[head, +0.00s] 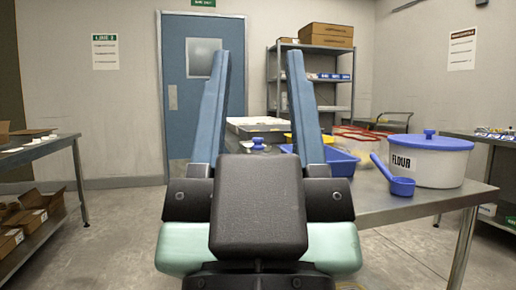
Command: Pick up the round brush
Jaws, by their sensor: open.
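My gripper (259,54) is raised in front of the head camera, with its two long blue fingers wide apart and nothing held between them. Beyond it, a small blue knob-like thing (258,144) shows low between the fingers, on or near the steel table. It may be the round brush's handle, but its lower part is hidden behind my gripper, so I cannot tell for sure. No other round brush is clearly visible.
The steel table (385,206) holds a blue tray (343,165), a flour tub (432,170) with a blue lid, and a blue scoop (401,186) near its front edge. A side bench (50,145) stands left. A shelf rack (318,62) and blue door (178,90) are behind.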

